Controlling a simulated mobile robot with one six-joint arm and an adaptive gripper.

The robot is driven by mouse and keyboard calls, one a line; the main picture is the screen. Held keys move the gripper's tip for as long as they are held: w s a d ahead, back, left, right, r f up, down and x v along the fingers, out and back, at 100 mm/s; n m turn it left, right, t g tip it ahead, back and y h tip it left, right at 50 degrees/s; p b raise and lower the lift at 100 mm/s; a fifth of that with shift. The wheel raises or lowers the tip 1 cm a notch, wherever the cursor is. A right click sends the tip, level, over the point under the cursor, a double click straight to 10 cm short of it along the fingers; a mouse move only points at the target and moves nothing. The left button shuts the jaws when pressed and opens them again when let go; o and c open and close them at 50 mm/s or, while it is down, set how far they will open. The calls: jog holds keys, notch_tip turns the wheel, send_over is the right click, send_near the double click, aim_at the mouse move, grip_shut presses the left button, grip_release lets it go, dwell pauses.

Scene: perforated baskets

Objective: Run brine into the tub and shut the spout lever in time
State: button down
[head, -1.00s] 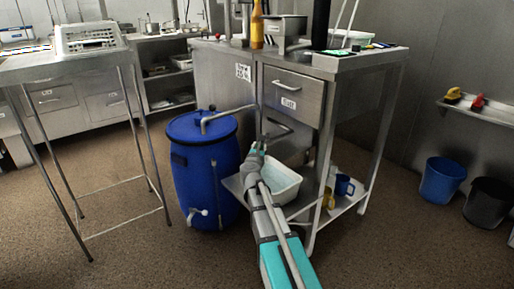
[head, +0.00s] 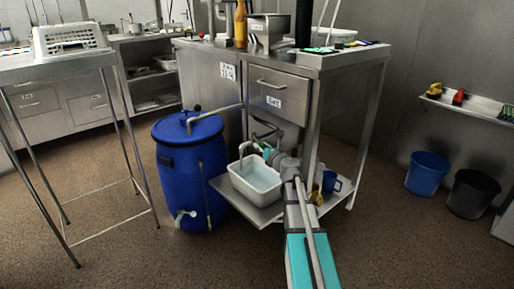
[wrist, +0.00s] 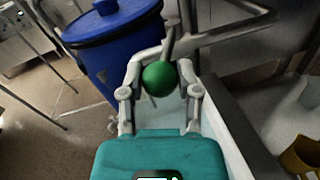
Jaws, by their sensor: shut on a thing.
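The white tub (head: 235,184) sits on the low steel shelf under the counter, with pale bluish liquid in it. A curved grey spout (head: 242,150) hangs over its back left side; I cannot tell whether brine is running. My gripper (head: 264,149) is above the tub's back edge, reaching in from the right. In the wrist view my gripper (wrist: 160,85) is shut on the green ball knob (wrist: 160,78) of the spout lever, with a finger on each side. The tub's edge (wrist: 222,120) shows beside it. The knob is too small to make out in the head view.
A blue barrel (head: 188,170) with a pipe from its lid stands left of the tub. A blue mug (head: 331,181) and a yellow mug (wrist: 303,155) stand on the shelf to the right. The steel counter (head: 335,62) is overhead. Open floor lies in front.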

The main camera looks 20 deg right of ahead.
jog(key=shift+w+d+n+g+y, duration=0.1)
jog(key=shift+d+n+g+y, duration=0.15)
jog(key=shift+d+n+y, duration=0.65)
jog(key=shift+w+d+n+g+y, duration=0.1)
jog(key=shift+d+n+g+y, duration=0.3)
jog(key=shift+y, duration=0.9)
jog(key=shift+c, duration=1.5)
grip_release()
jog(key=shift+s, duration=0.15)
jog(key=v, duration=1.2)
jog(key=shift+f, duration=0.1)
